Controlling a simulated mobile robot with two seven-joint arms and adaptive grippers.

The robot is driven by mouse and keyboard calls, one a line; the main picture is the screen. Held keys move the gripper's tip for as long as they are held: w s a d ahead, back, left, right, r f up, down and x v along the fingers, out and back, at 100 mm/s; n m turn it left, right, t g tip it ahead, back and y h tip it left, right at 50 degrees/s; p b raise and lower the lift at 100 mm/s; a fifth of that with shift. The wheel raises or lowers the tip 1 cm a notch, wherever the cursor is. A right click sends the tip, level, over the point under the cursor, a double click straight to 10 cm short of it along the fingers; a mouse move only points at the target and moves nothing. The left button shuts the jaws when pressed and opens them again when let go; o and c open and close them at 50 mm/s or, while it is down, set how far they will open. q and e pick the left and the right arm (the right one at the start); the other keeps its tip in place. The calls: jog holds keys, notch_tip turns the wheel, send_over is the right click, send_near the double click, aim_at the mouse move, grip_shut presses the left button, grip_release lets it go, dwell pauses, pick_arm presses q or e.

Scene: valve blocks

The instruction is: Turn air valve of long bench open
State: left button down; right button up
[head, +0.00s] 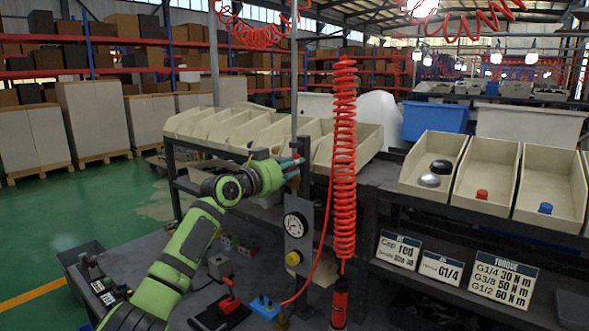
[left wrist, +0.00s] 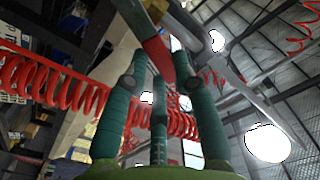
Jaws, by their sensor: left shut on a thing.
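My left gripper (head: 292,166) reaches in from the left to the vertical air pipe (head: 294,120) at the long bench. Its teal fingers are shut on a red valve lever (left wrist: 157,52), which shows between them in the left wrist view. Beside the lever, a brass-coloured valve body (left wrist: 155,10) shows at the top of that view. In the head view the fingers hide most of the valve, and I cannot tell the lever's exact angle. Below it are a round pressure gauge (head: 296,225) and a yellow knob (head: 293,258) on a grey plate. My right gripper is out of view.
A red coiled hose (head: 344,160) hangs just right of the pipe, with a red tool (head: 339,303) below. Beige bins (head: 440,160) line the shelf. A red-handled fixture (head: 229,303) and a blue block (head: 263,306) sit on the bench. Green floor is clear at left.

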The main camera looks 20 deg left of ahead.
pick_arm(q)
jog(key=shift+w+a+r+n, duration=0.15)
jog(key=shift+a+n, duration=0.2)
jog(key=shift+n, duration=0.45)
jog(key=shift+w+a+r+n, duration=0.15)
jog(key=shift+a+n, duration=0.25)
jog(key=shift+n, duration=0.4)
jog(key=shift+w+a+r+n, duration=0.1)
jog(key=shift+a+r+n, duration=0.2)
jog(key=shift+n, duration=0.5)
jog(key=shift+a+f, duration=0.1)
jog(key=c, duration=1)
grip_release()
jog(key=shift+w+f, duration=0.1)
jog(key=v, duration=1.2)
